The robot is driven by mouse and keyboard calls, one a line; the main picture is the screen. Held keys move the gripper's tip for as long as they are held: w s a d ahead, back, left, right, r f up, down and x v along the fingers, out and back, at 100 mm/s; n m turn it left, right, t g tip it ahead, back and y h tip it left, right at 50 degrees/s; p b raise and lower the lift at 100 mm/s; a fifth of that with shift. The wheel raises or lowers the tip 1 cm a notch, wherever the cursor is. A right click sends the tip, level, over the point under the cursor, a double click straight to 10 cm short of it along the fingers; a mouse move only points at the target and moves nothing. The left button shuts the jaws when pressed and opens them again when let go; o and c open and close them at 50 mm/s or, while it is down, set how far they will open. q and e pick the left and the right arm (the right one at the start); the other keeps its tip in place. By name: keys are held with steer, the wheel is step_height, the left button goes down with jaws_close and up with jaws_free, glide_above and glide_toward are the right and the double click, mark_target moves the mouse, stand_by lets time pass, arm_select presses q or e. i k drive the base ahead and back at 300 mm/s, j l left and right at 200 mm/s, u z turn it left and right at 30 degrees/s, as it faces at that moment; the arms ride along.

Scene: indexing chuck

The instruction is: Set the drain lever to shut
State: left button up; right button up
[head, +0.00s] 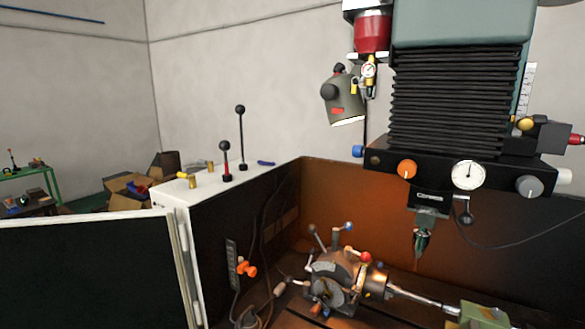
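I cannot tell for certain which part is the drain lever. An orange-handled fitting (245,269) sits low on the dark inner face of the white-topped cabinet, by a small grey plate (232,262). On the cabinet top stand a tall black-knobbed lever (241,140) and a shorter lever with a red lower stem (226,162); both are about upright. Short brass fittings (193,181) are beside them. The indexing chuck (335,279) sits on the machine bed with several knobbed handles, one with a red knob (366,257). Neither of my grippers is in view.
The milling head (460,100) hangs over the bed with its tool (421,242) pointing down. A work lamp (344,100) juts out left of it. A dark panel (85,270) fills the lower left. Cardboard boxes (135,185) and a green table (35,185) stand behind.

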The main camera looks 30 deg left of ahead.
mark_target(224, 145)
steer(key=u, duration=1.55)
